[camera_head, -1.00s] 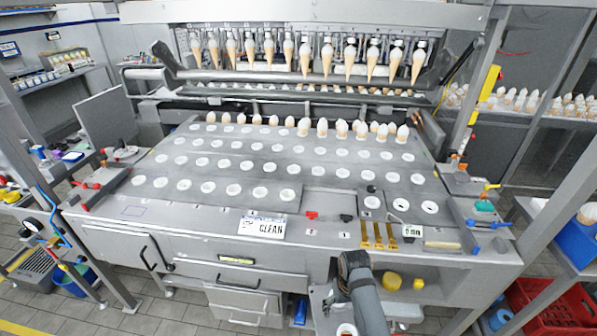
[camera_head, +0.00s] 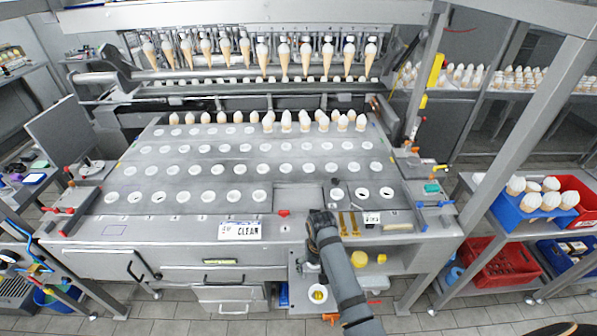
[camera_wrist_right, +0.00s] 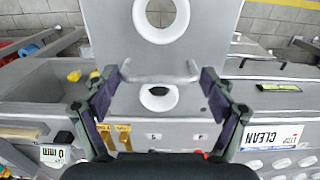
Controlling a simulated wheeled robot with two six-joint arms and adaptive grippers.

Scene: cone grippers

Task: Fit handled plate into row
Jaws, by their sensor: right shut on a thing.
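My right gripper (camera_head: 308,264) is in front of the machine's front edge, low at the middle right. In the right wrist view it (camera_wrist_right: 160,82) is shut on the raised bar handle (camera_wrist_right: 160,78) of a grey plate (camera_wrist_right: 205,25). This plate has white-ringed holes, and its lower part (camera_head: 293,288) hangs below the gripper in the head view. The front row of plates (camera_head: 172,204) lies on the machine top. A bare gap (camera_head: 298,198) shows in that row, left of a plate with white-ringed holes (camera_head: 362,203). My left gripper is not in view.
A CLEAN sign (camera_head: 240,231) and a red knob (camera_head: 284,213) sit at the front edge near the gap. Yellow strips (camera_head: 349,222) and a 0 mm display (camera_head: 372,218) are to the right. Cones (camera_head: 304,122) stand in the back row.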

